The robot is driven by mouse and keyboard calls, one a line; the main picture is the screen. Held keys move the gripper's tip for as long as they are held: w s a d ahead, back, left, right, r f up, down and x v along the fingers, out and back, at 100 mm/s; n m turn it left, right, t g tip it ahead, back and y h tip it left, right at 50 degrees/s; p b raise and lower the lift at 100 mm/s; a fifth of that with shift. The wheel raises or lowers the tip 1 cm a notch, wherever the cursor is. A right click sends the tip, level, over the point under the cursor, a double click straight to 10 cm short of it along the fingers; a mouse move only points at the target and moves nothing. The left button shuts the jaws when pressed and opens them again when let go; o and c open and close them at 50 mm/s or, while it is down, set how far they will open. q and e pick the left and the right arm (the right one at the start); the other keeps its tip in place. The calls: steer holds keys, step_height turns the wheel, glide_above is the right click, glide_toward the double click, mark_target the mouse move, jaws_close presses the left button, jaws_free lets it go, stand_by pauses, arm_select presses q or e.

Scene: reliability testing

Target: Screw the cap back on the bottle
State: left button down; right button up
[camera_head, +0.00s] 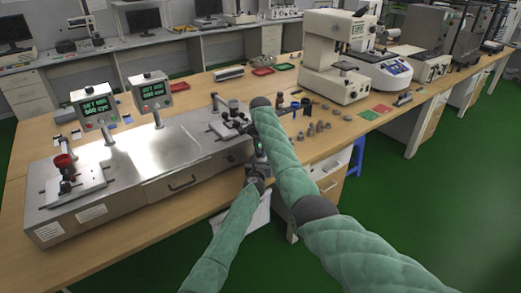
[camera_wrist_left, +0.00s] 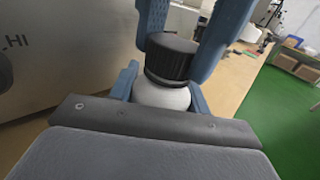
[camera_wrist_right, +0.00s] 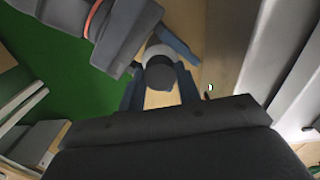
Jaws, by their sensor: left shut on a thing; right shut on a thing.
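The bottle (camera_wrist_left: 163,97) is white and sits between the blue fingers of my left gripper (camera_wrist_left: 163,88), which is shut on it. The black ribbed cap (camera_wrist_left: 172,58) sits at the top of the bottle; how far it is threaded cannot be told. My right gripper (camera_wrist_left: 190,28) comes in from above, shut on the cap. In the right wrist view the dark round cap (camera_wrist_right: 160,76) lies between its blue fingers, with the white bottle (camera_wrist_right: 157,51) behind it. In the head view both grippers meet at the table's front edge, and my right arm largely hides the bottle and cap.
A metal test bench (camera_head: 150,160) with two display units (camera_head: 95,105) stands left of the grippers. Several small grey parts (camera_head: 318,128) lie on the wooden table to the right. A white instrument (camera_head: 335,60) stands farther back. Green floor is free in front.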

arm_select(q)
steer(key=shift+s+d+f, duration=0.1)
arm_select(e)
steer(key=m, duration=0.6)
steer(key=shift+w+a+r, duration=0.1)
steer(key=shift+w+r, duration=0.05)
steer(key=m, duration=0.6)
steer(key=o, duration=0.9)
steer(key=shift+o, duration=0.9)
step_height(320, 180, up, 12)
arm_select(q)
steer(key=c, duration=0.6)
jaws_free()
